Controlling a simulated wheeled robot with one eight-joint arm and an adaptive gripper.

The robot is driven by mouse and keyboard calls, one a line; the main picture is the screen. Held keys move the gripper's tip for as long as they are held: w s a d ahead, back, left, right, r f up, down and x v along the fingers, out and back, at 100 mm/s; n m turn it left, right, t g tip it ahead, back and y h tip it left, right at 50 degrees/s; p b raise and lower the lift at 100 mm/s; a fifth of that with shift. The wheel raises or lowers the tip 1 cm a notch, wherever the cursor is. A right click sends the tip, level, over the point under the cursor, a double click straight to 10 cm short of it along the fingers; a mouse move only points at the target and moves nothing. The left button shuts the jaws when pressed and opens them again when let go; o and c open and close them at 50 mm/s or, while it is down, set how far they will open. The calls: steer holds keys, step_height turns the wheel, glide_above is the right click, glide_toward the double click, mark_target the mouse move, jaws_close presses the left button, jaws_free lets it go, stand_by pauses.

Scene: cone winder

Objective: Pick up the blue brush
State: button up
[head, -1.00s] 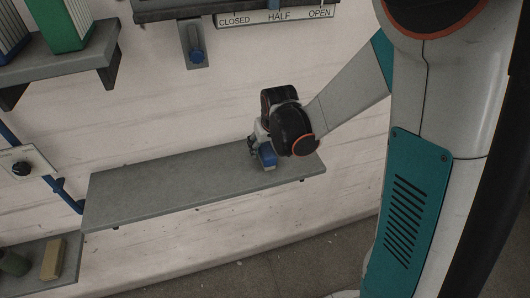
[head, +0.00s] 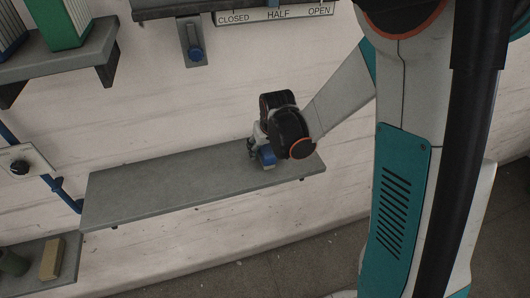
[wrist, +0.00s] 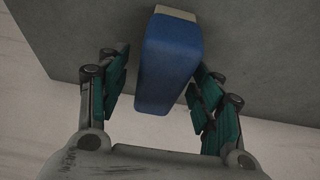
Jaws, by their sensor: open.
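The blue brush (head: 266,156) lies near the right end of a grey shelf, partly hidden by my gripper and wrist in the head view. In the wrist view the blue brush (wrist: 168,65) shows a blue body with a pale strip at its far end. My gripper (wrist: 163,88) is open, with one finger on each side of the brush. A gap shows on the left side; the right finger is very close to the brush, and I cannot tell whether it touches. In the head view my gripper (head: 259,152) is down at the shelf.
The grey shelf (head: 170,188) is bare to the left of the brush. A knob (head: 20,166) and a labelled strip (head: 275,15) are on the wall.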

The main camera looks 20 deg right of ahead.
mark_target(265, 146)
steer(key=shift+f, duration=0.15)
stand_by(0.3)
steer(key=c, duration=1.2)
steer(key=shift+r+p, duration=0.4)
step_height(265, 146, up, 20)
steer(key=p, duration=0.1)
steer(key=shift+s+f, duration=0.1)
